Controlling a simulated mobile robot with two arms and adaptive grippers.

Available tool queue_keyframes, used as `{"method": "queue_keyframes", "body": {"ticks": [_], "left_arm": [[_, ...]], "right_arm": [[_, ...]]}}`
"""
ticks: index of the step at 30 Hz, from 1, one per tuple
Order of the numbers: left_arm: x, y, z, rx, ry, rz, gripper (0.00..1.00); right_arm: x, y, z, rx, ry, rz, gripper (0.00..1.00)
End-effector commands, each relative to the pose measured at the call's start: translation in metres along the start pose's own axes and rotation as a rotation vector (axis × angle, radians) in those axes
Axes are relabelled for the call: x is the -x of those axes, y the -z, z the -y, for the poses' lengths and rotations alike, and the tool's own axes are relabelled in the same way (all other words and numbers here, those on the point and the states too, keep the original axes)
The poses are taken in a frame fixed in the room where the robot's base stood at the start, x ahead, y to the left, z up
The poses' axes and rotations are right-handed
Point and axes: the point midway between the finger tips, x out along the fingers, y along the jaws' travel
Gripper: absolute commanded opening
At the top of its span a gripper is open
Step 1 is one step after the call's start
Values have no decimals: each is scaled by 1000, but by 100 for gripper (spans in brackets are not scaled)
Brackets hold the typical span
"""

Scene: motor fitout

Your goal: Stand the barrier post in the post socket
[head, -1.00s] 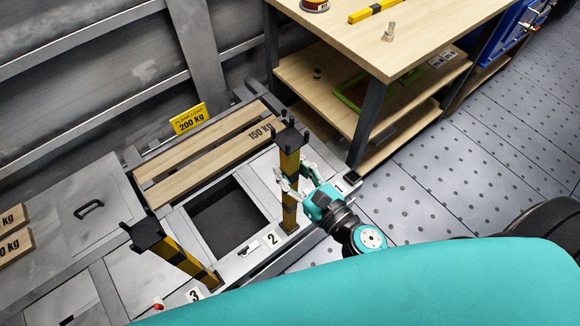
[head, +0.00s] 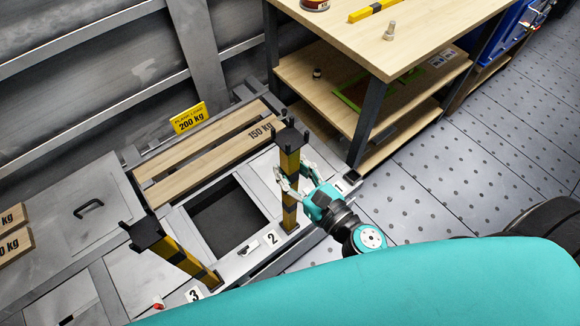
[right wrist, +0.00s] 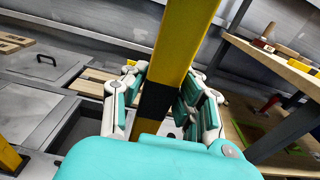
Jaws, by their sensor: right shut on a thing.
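The barrier post (head: 289,175) is yellow and black with a dark forked top. It stands upright by the number 2 label, at the right front corner of the square opening. My right gripper (head: 288,181) is shut around its middle; in the right wrist view the post (right wrist: 184,40) runs between the fingers of the gripper (right wrist: 165,95). The post's foot is at the deck near the front edge; the socket is hidden, so I cannot tell how deep it sits. My left gripper is not in view.
A second striped post (head: 180,258) stands by the number 3 label (head: 193,295). A square opening (head: 228,218) lies between the posts. Wooden planks (head: 205,158) lie behind it. A wooden workbench (head: 405,40) stands at the right, with open floor beyond.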

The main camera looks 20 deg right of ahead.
Motion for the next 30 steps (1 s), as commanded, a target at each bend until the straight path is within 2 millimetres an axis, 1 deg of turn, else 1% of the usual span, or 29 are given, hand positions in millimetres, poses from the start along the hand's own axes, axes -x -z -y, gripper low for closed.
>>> {"method": "queue_keyframes", "body": {"ticks": [22, 23, 27, 29, 30], "left_arm": [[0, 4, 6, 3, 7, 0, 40], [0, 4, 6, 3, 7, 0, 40], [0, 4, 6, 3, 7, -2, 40], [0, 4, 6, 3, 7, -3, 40], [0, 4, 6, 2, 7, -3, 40]], "right_arm": [[0, 1, 0, 0, 0, 3, 0], [0, 1, 0, 0, 0, 3, 28], [0, 1, 0, 0, 0, 2, 46], [0, 1, 0, 0, 0, 2, 54], [0, 2, 0, 0, 0, 1, 54]]}}
